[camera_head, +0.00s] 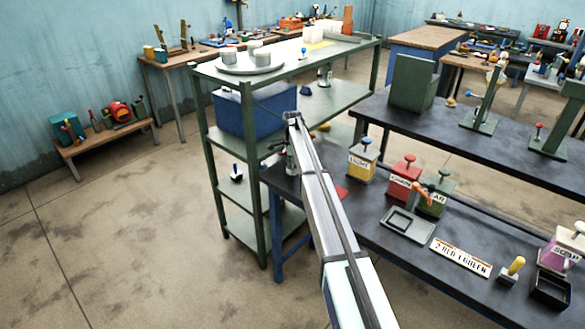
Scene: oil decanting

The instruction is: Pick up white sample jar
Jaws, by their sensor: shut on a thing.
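My arm reaches up from the bottom of the head view. My gripper (291,158) hangs at its far end, by the left end of the dark workbench and in front of the green shelf unit. Pale, round sample jars (262,48) stand on a round grey tray (240,69) on the shelf unit's top, apart from my gripper. No label on them is readable, so I cannot tell whether one is the white sample jar.
A blue bin (252,112) sits inside the green shelf unit (212,74). The dark workbench (385,262) carries yellow (361,163), red (400,183) and green (434,200) containers and a grey tray (408,225). The floor at left is clear.

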